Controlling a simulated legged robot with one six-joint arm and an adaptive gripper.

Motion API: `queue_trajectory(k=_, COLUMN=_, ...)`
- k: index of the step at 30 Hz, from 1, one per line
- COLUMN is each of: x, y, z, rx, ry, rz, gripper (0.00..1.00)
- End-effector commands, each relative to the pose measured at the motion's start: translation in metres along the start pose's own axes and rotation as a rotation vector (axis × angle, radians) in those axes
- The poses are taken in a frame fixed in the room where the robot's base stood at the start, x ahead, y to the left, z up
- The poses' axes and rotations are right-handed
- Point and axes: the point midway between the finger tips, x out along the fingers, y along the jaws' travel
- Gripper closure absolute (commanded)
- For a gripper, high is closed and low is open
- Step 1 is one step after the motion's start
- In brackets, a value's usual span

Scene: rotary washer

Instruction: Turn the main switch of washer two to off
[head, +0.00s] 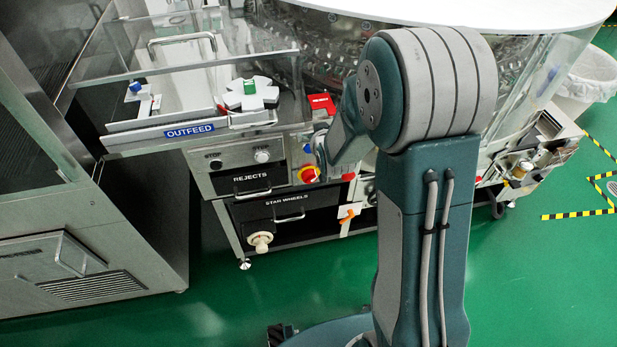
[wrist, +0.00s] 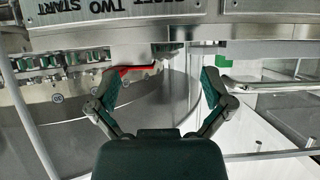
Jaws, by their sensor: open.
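A red knob on a yellow plate (head: 309,174), which looks like the main switch, sits on the washer's front panel in the head view, right of the REJECTS drawer. I cannot read its position. My gripper (wrist: 165,80) is open and empty in the wrist view, its two fingers spread apart. In the head view my arm reaches towards the panel and ends close above the red knob; the fingers are mostly hidden there. The wrist view looks inverted and shows a metal plate (wrist: 115,10) with the words TWO START upside down. The red knob does not show there.
A REJECTS drawer (head: 250,183) and a STAR WHEELS drawer (head: 280,210) have protruding handles. An orange handle (head: 348,215) sticks out below the knob. A red part (head: 321,103) lies above. A steel cabinet (head: 90,230) stands left. The green floor in front is clear.

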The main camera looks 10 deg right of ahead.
Motion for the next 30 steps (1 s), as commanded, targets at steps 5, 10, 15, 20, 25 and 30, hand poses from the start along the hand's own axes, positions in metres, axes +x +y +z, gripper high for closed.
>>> queue_trajectory(k=5, x=0.043, y=-0.003, z=0.045, rx=-0.002, ry=0.091, rz=0.003, gripper=0.00)
queue_trajectory(k=10, x=0.069, y=-0.005, z=0.090, rx=-0.007, ry=0.189, rz=0.003, gripper=0.00)
queue_trajectory(k=15, x=0.082, y=-0.005, z=0.142, rx=-0.007, ry=0.288, rz=0.003, gripper=0.00)
queue_trajectory(k=20, x=0.081, y=-0.004, z=0.194, rx=-0.006, ry=0.378, rz=0.002, gripper=0.00)
queue_trajectory(k=25, x=0.070, y=-0.003, z=0.235, rx=-0.005, ry=0.456, rz=0.002, gripper=0.00)
queue_trajectory(k=30, x=0.065, y=-0.004, z=0.249, rx=-0.007, ry=0.493, rz=0.002, gripper=0.00)
